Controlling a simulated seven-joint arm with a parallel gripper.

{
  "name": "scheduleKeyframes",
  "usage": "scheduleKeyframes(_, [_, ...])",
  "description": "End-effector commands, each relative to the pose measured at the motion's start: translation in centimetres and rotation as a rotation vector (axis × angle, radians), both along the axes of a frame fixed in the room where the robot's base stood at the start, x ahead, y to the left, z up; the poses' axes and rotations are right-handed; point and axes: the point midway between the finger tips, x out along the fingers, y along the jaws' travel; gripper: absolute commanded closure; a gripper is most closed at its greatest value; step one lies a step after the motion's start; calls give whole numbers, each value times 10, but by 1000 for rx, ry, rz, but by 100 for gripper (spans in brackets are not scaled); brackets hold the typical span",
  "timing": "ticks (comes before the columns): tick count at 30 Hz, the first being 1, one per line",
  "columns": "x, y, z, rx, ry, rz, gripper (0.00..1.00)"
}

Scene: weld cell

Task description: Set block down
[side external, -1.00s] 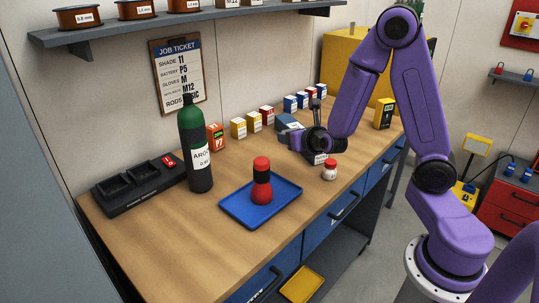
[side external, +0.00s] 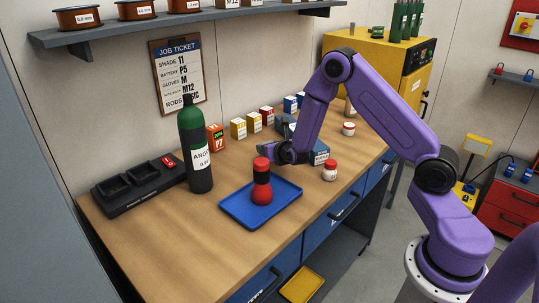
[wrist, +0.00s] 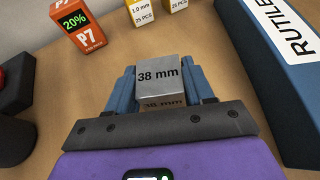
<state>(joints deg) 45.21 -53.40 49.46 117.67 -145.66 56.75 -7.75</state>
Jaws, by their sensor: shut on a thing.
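A silver-grey block (wrist: 158,76) marked "38 mm" is between my blue fingers in the wrist view. My gripper (wrist: 160,88) is shut on it. In the side external view my gripper (side external: 266,148) is low over the bench, just behind the blue tray (side external: 236,212). I cannot make out the block there, and whether it touches the bench is not clear.
A red and black object (side external: 262,190) stands on the tray. An orange P7 box (wrist: 80,27) and small cartons (side external: 238,128) stand behind my gripper. A blue RUTILE box (wrist: 275,95) lies close on the right. A red-lidded jar (side external: 330,172) is nearby.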

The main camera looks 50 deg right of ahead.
Motion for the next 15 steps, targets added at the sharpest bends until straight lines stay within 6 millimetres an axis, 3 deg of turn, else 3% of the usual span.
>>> scheduleKeyframes(6, [-1, 0, -24, 0, 2, -1, 86])
scheduleKeyframes(15, [-1, 0, -25, 0, 0, 0, 86])
